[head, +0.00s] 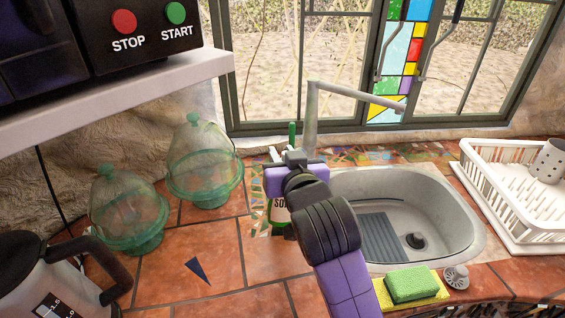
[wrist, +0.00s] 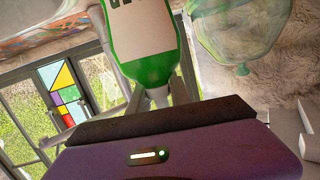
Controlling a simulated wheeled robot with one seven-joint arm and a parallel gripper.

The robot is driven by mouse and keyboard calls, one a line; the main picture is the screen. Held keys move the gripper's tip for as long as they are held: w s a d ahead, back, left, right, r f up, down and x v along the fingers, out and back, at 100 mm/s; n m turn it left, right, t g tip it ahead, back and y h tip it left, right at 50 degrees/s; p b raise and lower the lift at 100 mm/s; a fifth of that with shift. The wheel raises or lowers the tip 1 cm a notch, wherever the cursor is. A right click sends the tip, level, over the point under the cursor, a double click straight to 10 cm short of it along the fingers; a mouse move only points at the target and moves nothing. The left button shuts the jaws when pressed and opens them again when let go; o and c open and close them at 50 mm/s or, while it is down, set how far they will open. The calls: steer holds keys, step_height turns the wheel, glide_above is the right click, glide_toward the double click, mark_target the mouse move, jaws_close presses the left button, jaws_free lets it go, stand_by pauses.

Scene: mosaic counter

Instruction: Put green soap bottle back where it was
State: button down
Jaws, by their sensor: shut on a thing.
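The green soap bottle (head: 278,211) has a white label and a green top that shows above my gripper. It is upright beside the sink's left side, mostly hidden behind my arm in the head view. My gripper (head: 291,160) is shut on its narrow neck. In the wrist view the bottle (wrist: 152,66) appears inverted, with its neck between the fingers of my gripper (wrist: 160,96). Whether its base touches the counter is hidden.
The sink (head: 448,205) and its faucet (head: 311,115) are close on the right. Two glass domes (head: 205,160) and a kettle (head: 50,275) stand left. A sponge (head: 409,284) lies in front, and a white dish rack (head: 490,195) stands far right. Tiles left of the bottle are mostly clear.

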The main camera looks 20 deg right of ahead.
steer(key=shift+f, duration=0.95)
steer(key=c, duration=1.2)
jaws_free()
steer(key=shift+f, duration=0.15)
steer(key=v, duration=1.2)
steer(key=shift+b, duration=0.4)
